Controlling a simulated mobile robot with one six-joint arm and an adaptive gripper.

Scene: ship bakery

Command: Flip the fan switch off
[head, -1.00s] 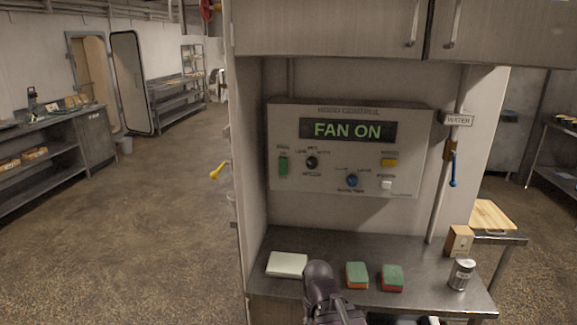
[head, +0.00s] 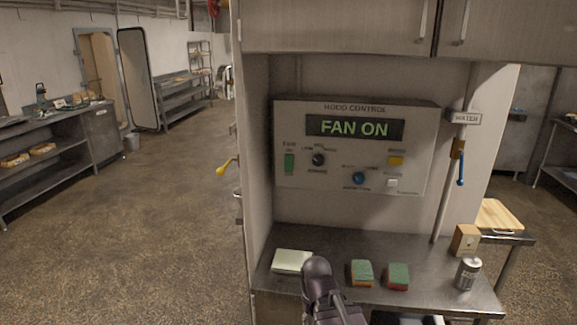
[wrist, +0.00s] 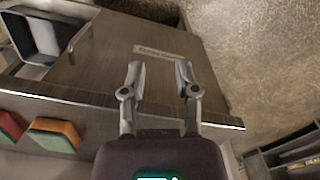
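The hood control panel (head: 350,183) is on the wall above the steel counter in the head view. Its display (head: 354,128) reads "FAN ON" in green. The green fan switch (head: 290,163) is at the panel's left, under a small label.
On the counter (head: 330,241) are a pale pad (head: 292,261), two green-topped sponges (head: 361,273) (head: 397,276), a can (head: 467,273) and a small box (head: 465,240). Cabinets (head: 340,28) hang above. A yellow lever (head: 226,167) sticks out at the left; open floor lies beyond.

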